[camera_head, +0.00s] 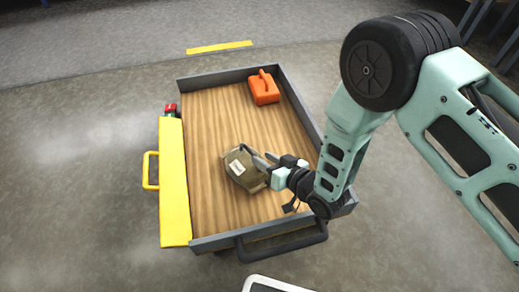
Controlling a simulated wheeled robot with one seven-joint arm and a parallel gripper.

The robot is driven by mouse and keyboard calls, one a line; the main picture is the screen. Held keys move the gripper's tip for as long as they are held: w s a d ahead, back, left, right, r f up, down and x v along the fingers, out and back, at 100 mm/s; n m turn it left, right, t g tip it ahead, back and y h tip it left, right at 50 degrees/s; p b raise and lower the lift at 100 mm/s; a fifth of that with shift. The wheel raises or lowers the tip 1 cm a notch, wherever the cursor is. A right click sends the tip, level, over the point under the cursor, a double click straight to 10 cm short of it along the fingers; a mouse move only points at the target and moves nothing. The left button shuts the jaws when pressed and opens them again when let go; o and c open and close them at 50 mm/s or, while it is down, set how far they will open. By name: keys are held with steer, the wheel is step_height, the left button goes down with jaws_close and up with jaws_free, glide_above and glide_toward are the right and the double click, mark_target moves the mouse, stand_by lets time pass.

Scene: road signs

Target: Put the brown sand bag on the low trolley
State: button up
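The low trolley (210,112) has a wooden deck, a grey rim and a black handle at its near end. The brown sand bag (238,168) has a pale label and is at the middle of the deck, near its front half. My gripper (266,168) is at the right side of the bag, with its fingers against or around the bag's edge. The fingertips are partly hidden, so I cannot tell whether they grip it. I also cannot tell whether the bag rests fully on the deck.
An orange canister (264,88) stands at the deck's far right corner. A yellow panel with a side handle (174,180) runs along the trolley's left side. A small red and green item (170,110) is at its far end.

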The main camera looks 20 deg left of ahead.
steer(key=shift+s+d, duration=0.15)
steer(key=shift+d, duration=0.15)
steer(key=shift+r, duration=0.1)
steer(key=shift+r, duration=0.2)
steer(key=s+d+r+g+h, duration=0.1)
steer(key=d+r+h, duration=0.25)
steer(key=r, duration=0.45)
steer(key=d+r+g+h, duration=0.2)
steer(key=d+r+h, duration=0.15)
steer(key=r, duration=0.45)
steer(key=s+d+r+g+h, duration=0.2)
steer(key=s+d+r, duration=0.3)
steer(key=s+d, duration=0.4)
steer(key=s+d+r+g+h, duration=0.2)
steer(key=s+d+r, duration=0.3)
steer(key=s+d, duration=0.3)
steer(key=shift+s+d+r+h, duration=0.2)
steer(key=shift+s+d+h, duration=0.2)
steer(key=shift+s+h, duration=0.2)
steer(key=shift+w+r, duration=0.1)
